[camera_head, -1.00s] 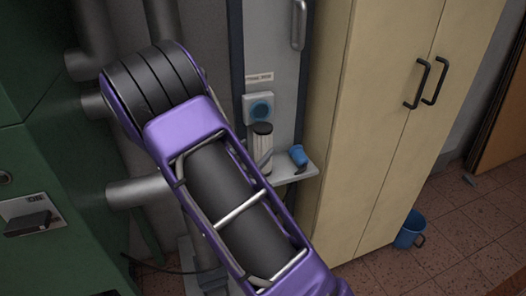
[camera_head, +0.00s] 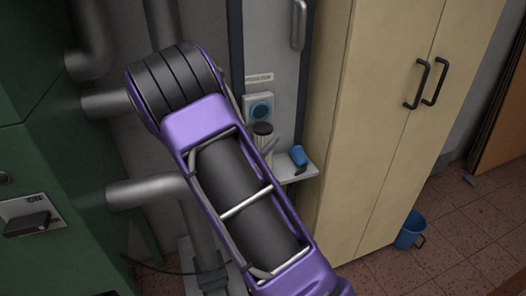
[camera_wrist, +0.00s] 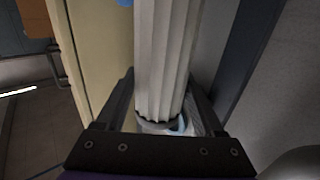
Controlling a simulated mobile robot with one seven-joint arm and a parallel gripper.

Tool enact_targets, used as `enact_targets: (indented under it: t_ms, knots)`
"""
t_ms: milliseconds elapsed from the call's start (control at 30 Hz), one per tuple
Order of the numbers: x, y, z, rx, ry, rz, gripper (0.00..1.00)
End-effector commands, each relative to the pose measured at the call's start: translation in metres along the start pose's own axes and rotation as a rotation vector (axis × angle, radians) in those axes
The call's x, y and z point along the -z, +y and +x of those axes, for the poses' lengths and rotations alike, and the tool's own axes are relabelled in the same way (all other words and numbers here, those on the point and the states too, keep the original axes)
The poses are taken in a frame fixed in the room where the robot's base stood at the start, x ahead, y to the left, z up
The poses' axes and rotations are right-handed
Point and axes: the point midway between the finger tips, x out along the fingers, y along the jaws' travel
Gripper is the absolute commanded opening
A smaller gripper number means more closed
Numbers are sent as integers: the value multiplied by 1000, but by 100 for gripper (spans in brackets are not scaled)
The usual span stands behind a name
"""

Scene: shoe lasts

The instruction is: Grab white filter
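The white filter (camera_head: 263,130) stands upright on a small grey shelf, with a dark cap on top. In the head view my purple arm and a grey finger partly cover it. In the wrist view it is a pale ribbed cylinder (camera_wrist: 160,60) standing between the two dark fingers. My gripper (camera_wrist: 160,88) looks open, with one finger on each side of the filter. Slim gaps seem to show beside it; contact is hard to judge.
A blue cup (camera_head: 298,156) stands on the shelf (camera_head: 296,174) just right of the filter. A tall cream cabinet (camera_head: 375,120) is to the right. Grey pipes (camera_head: 145,193) and a green cabinet (camera_head: 45,150) are at left. A blue bucket (camera_head: 411,230) is on the floor.

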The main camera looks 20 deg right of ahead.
Motion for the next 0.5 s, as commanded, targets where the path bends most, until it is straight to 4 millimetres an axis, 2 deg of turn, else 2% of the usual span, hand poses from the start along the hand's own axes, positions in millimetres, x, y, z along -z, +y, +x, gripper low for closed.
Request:
enact_targets:
  t_ms: [33, 300, 333, 500]
  knots:
    - [0, 0, 0, 0, 0, 0, 51]
    - [0, 0, 0, 0, 0, 0, 3]
    - [0, 0, 0, 0, 0, 0, 0]
    - [1, 0, 0, 0, 1, 1, 0]
